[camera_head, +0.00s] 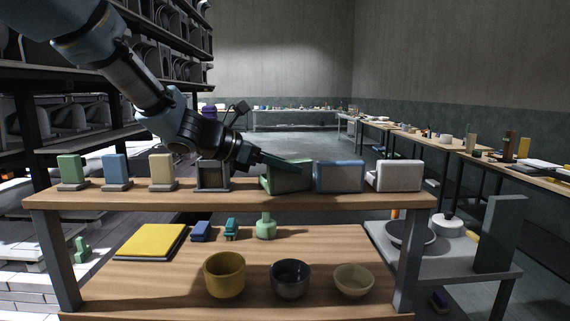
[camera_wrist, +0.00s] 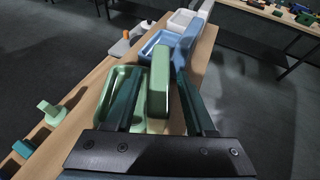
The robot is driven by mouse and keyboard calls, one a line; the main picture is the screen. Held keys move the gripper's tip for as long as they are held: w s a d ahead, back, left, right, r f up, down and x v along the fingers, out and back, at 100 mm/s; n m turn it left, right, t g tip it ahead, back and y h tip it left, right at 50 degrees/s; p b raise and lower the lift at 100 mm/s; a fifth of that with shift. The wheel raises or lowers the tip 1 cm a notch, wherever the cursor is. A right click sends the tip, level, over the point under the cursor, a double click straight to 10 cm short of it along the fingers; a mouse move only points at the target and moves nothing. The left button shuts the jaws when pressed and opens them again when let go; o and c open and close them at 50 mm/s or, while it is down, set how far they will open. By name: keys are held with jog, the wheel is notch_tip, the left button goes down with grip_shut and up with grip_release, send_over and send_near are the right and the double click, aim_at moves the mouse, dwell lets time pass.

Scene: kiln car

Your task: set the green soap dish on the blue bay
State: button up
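The green soap dish (camera_head: 287,181) stands on the upper wooden shelf, partly covered by my gripper in the head view. In the wrist view it shows as a shallow rimmed tray (camera_wrist: 119,91) beside an upright rounded slab (camera_wrist: 159,82). My gripper (camera_wrist: 158,78) reaches in from the left, its two dark fingers apart on either side of the slab. A gap shows at the left finger; contact at the right one is unclear. The blue bay appears to be the blue upright panel (camera_head: 115,168) on a grey base, at the left of the same shelf, with nothing visible on it.
Green (camera_head: 71,169) and cream (camera_head: 162,168) panels and a grey frame (camera_head: 213,178) share the shelf. A blue dish (camera_head: 338,177) and white dish (camera_head: 399,176) stand right of the green one. Below are a yellow cup (camera_head: 224,276), bowls (camera_head: 290,280) and a green stemmed piece (camera_head: 265,227).

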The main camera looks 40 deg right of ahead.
jog(key=shift+o, duration=0.2)
jog(key=shift+f, duration=0.15)
jog(key=shift+w+a+b, duration=0.15)
jog(key=shift+a+b, duration=0.05)
jog(key=shift+b, duration=0.1)
jog(key=b+v, duration=0.2)
jog(key=v, duration=0.8)
jog(key=shift+a+b, duration=0.2)
jog(key=shift+b, duration=0.15)
